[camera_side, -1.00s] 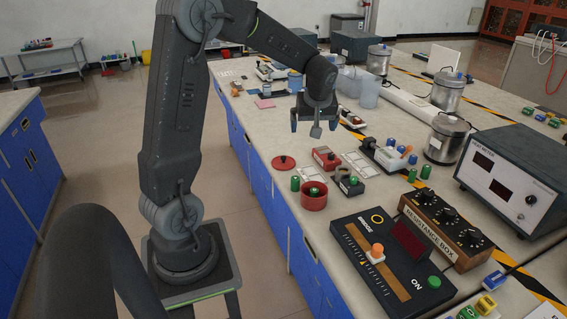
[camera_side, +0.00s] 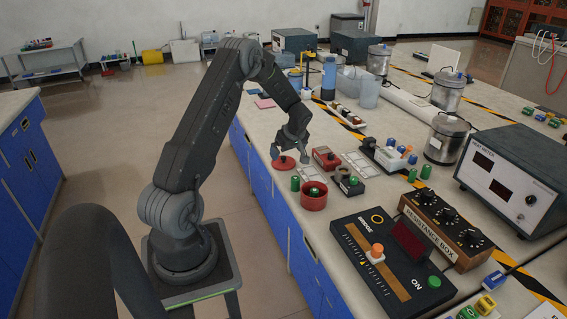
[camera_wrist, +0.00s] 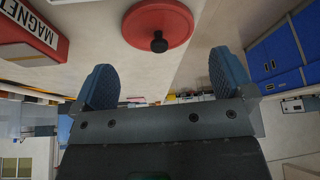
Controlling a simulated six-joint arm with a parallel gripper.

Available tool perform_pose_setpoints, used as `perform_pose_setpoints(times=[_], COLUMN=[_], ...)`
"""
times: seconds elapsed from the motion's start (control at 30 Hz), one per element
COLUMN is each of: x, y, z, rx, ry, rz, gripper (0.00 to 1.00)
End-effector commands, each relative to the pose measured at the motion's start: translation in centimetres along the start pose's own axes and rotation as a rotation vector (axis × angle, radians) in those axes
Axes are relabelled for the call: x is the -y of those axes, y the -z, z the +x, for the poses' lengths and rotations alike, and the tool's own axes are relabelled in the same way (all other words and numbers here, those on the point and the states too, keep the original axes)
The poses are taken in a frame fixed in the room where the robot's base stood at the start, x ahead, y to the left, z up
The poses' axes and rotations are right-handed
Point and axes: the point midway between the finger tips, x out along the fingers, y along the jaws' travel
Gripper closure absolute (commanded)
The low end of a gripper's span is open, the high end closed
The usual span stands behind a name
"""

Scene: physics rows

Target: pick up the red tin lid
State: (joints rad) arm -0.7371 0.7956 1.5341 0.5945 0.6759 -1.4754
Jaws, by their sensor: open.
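The red tin lid (camera_side: 284,164) is a flat round disc with a dark knob, lying on the bench near its left edge in the side view. It also shows at the top of the wrist view (camera_wrist: 158,22), with its black knob facing the camera. My gripper (camera_side: 289,155) is open and sits low at the lid, overlapping it in the side view. In the wrist view my gripper's two blue-grey fingers (camera_wrist: 160,85) are wide apart with nothing between them, and the lid lies beyond their tips. I cannot tell whether a finger touches the lid.
A red tin (camera_side: 314,196) with a green-topped item inside stands in front of the lid. A red magnet box (camera_side: 326,158) is close on the right and shows in the wrist view (camera_wrist: 30,35). A green cylinder (camera_side: 295,183) stands beside the tin. The bridge instrument (camera_side: 390,265) is nearer the camera.

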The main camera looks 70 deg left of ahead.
Motion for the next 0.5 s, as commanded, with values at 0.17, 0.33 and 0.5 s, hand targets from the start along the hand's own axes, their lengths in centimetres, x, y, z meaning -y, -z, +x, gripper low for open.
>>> perform_pose_setpoints(times=[0.17, 0.33, 0.5], x=[0.0, -0.1, -0.2], y=[0.2, 0.6, 0.6], z=[1.3, 3.9, 5.3], rx=[0.0, 0.001, 0.001], ry=[0.001, 0.002, -0.003], rz=[0.0, 0.001, 0.001], gripper=[0.0, 0.0, 0.0])
